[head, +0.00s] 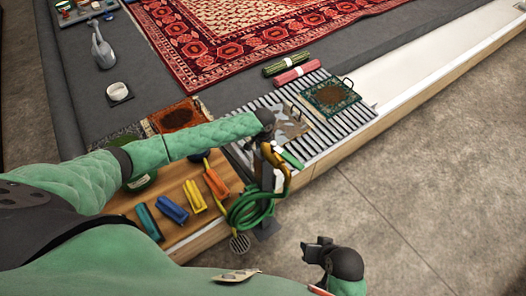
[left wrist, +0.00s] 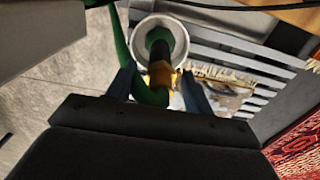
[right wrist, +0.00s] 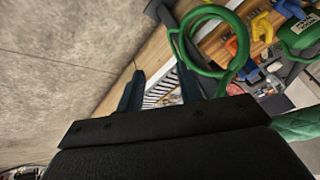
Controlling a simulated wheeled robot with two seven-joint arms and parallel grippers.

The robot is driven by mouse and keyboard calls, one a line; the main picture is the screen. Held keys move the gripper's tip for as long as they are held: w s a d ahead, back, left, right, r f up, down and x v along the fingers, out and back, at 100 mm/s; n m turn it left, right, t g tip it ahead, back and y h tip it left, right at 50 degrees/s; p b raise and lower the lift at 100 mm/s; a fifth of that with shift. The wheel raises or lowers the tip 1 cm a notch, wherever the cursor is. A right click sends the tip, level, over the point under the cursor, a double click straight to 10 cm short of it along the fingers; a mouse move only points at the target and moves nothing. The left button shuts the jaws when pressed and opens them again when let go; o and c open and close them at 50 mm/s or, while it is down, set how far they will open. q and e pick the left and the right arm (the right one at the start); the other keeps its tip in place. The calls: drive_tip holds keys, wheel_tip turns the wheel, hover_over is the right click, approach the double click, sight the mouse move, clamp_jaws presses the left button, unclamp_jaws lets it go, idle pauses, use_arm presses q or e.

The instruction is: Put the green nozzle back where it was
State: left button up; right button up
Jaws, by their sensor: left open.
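A yellow-and-black spray nozzle with green parts (head: 270,156) is at a holder by the near end of the slatted rack. In the left wrist view, its yellow collar (left wrist: 161,76) shows below a pale round ring (left wrist: 179,32), with green and black inside the ring. My left gripper (left wrist: 160,90) is open, its fingers on either side of the collar and a green hose; contact cannot be told. In the head view, a green piece (head: 292,160) lies just right of the nozzle. My right gripper (right wrist: 160,90) is open and empty over the floor side.
A green hose coil (head: 248,211) hangs at the bench edge. Yellow, blue and orange brushes (head: 195,196) lie left of it. The slatted rack (head: 322,128) holds a small green-bordered rug sample (head: 331,96).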

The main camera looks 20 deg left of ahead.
use_arm(q)
wheel_tip(320, 180, up, 12)
drive_tip(key=shift+f, duration=0.15)
use_arm(e)
drive_tip(key=shift+f, duration=0.75)
